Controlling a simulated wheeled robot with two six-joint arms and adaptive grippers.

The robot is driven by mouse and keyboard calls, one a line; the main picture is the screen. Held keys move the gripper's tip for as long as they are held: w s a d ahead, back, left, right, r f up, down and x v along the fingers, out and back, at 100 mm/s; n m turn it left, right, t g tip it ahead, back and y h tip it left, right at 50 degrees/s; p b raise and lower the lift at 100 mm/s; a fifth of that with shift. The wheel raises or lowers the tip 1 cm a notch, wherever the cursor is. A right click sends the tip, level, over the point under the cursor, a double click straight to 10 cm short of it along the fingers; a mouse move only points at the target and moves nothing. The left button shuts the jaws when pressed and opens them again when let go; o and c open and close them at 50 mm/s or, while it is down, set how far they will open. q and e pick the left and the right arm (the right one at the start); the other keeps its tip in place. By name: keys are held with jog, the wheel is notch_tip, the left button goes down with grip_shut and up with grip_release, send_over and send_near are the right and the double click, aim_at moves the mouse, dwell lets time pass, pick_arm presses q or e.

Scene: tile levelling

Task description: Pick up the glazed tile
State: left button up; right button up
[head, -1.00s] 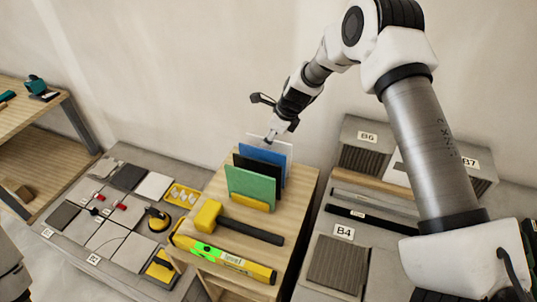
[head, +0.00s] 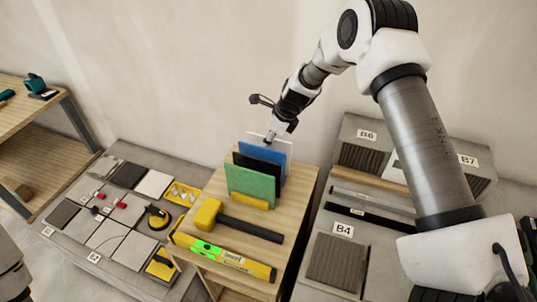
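Several thin upright tiles stand in a rack on the wooden stand: a green tile (head: 251,184) in front, a black one (head: 237,160) behind it, then a blue one (head: 264,152) and a pale one (head: 251,136) at the back. I cannot tell for sure which is the glazed tile. My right gripper (head: 268,138) points down at the top edges of the blue and pale tiles. Its fingertips are small and partly hidden, so I cannot tell whether they are open or shut. My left gripper is not in view.
A yellow-headed mallet (head: 208,214) and a yellow level (head: 225,259) lie in front of the rack on the wooden stand (head: 307,184). Floor tiles and small tools lie at left. A ribbed tile (head: 336,262) marked B4 lies at right. A wall stands close behind.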

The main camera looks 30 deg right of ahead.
grip_shut()
